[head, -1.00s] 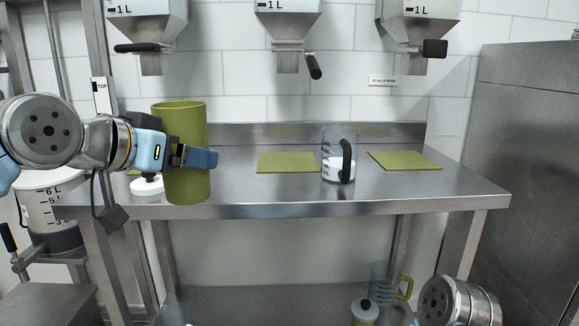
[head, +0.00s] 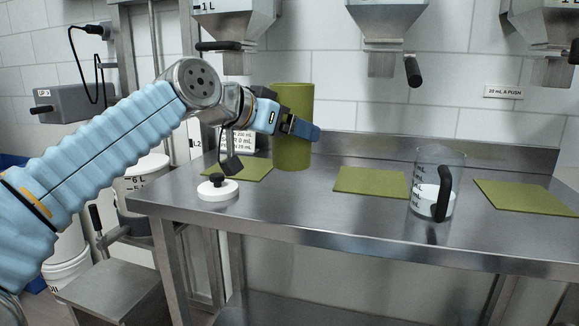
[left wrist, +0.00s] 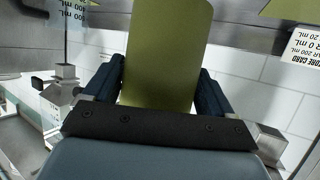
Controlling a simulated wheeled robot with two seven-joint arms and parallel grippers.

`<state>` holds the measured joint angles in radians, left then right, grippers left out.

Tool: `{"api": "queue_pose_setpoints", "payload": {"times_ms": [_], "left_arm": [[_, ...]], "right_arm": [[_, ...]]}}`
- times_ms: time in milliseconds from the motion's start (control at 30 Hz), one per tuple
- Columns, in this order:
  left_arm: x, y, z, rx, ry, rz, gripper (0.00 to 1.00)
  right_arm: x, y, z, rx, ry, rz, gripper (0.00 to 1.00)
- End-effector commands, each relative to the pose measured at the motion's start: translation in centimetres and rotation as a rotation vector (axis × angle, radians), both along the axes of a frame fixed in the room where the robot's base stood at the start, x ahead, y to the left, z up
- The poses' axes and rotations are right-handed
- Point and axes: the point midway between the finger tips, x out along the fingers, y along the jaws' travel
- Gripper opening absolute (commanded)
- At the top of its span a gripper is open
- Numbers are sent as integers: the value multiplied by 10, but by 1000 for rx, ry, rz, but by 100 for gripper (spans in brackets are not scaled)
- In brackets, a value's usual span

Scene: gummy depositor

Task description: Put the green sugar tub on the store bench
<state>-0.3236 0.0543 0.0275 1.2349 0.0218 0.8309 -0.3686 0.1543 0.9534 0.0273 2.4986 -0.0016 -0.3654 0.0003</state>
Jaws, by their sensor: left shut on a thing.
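The green sugar tub (head: 292,105) is a tall olive-green cylinder, upright in the head view. My left gripper (head: 301,129) is shut around its side; in the left wrist view the tub (left wrist: 165,50) stands between the two fingers (left wrist: 160,98). The tub is over the left part of the steel bench (head: 290,215), right of the left green mat (head: 238,170). I cannot tell whether its base touches the bench top. My right gripper is out of view.
A white round lidded thing (head: 217,190) sits near the bench's left front edge. A clear measuring jug (head: 432,185) stands between a middle mat (head: 371,181) and a right mat (head: 525,196). Steel hoppers (head: 386,25) hang above. A card (head: 238,141) stands behind my gripper.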

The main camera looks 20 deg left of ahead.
Motion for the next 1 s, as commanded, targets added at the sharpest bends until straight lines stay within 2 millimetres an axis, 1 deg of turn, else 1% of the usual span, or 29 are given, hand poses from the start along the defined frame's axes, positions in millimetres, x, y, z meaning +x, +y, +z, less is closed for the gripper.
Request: {"api": "queue_pose_setpoints", "payload": {"times_ms": [33,100,200,367,467,600,700,1000], "left_arm": [[9,4,-12,-1,2,3,14],[18,9,-24,-2,1,2,14],[26,12,-34,-1,-2,0,14],[35,16,-46,-1,-1,1,14],[45,21,-61,0,1,3,14],[45,21,-83,-2,-1,0,14],[46,21,-89,-1,-3,1,14],[46,21,-91,-2,-4,1,14]], "right_arm": [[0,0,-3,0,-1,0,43],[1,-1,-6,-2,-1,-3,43],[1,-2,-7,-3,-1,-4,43],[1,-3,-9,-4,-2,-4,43],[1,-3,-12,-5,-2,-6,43],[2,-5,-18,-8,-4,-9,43],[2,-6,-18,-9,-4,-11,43],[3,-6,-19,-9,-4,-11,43]]}}
